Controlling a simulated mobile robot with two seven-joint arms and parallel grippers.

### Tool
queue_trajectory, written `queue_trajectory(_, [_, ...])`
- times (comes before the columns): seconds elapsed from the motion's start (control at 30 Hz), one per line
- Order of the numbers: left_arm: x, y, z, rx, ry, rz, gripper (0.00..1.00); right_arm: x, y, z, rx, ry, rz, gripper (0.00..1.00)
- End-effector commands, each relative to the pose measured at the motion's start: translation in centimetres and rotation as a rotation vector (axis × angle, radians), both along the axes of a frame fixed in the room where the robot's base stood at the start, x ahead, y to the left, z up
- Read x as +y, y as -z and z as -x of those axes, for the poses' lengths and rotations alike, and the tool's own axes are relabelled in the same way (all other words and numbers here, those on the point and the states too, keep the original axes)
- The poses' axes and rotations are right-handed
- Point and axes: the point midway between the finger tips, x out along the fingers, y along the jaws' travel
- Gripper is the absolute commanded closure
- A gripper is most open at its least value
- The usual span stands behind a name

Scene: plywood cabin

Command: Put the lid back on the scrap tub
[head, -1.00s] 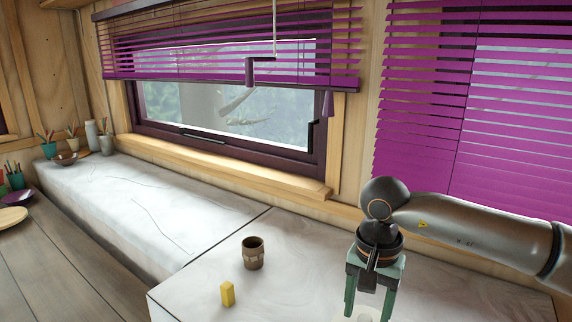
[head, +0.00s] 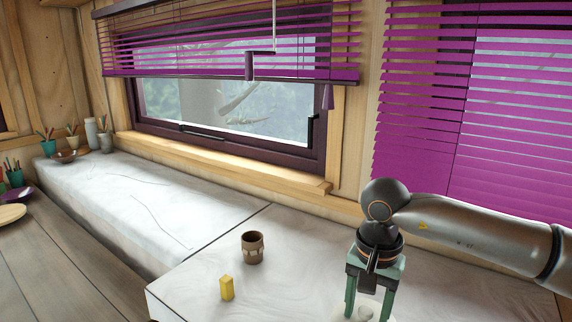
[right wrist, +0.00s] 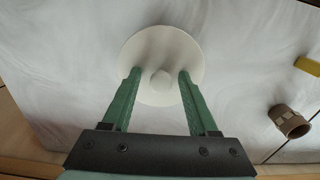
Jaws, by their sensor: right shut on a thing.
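A round white lid (right wrist: 160,48) with a small round knob (right wrist: 160,81) in its middle shows in the right wrist view. In the head view only a pale part of it (head: 367,313) shows at the bottom edge, between my fingers. My right gripper (head: 368,305) points down over the white counter and is shut on the lid. In the right wrist view its green fingers (right wrist: 158,74) stand on either side of the knob. I cannot make out a separate tub, nor whether the lid rests on anything. My left gripper is not in view.
A brown cup (head: 252,247) and a yellow block (head: 227,288) stand on the white counter (head: 310,260), left of my right gripper. The window wall with purple blinds (head: 470,100) bounds the back. Pots and a bowl (head: 64,156) are far left.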

Motion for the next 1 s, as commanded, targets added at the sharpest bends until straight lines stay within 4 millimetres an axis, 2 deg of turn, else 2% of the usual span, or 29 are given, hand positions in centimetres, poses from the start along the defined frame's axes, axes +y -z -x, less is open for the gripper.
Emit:
queue_trajectory(0.03, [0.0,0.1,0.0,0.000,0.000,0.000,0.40,0.1,1.0,0.4,0.017,-0.005,0.003,0.72])
queue_trajectory(0.07, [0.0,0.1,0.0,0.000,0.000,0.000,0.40,0.1,1.0,0.4,0.017,-0.005,0.003,0.72])
queue_trajectory(0.1, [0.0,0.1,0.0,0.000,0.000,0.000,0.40,0.1,1.0,0.4,0.017,-0.005,0.003,0.78])
queue_trajectory(0.13, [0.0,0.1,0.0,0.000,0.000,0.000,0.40,0.2,1.0,0.4,0.017,-0.005,0.003,0.79])
queue_trajectory(0.2, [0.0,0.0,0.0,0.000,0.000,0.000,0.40,0.2,0.8,0.3,0.016,-0.006,0.002,1.00])
queue_trajectory(1.0, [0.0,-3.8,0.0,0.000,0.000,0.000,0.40,0.0,-5.6,0.2,0.009,-0.002,0.002,1.00])
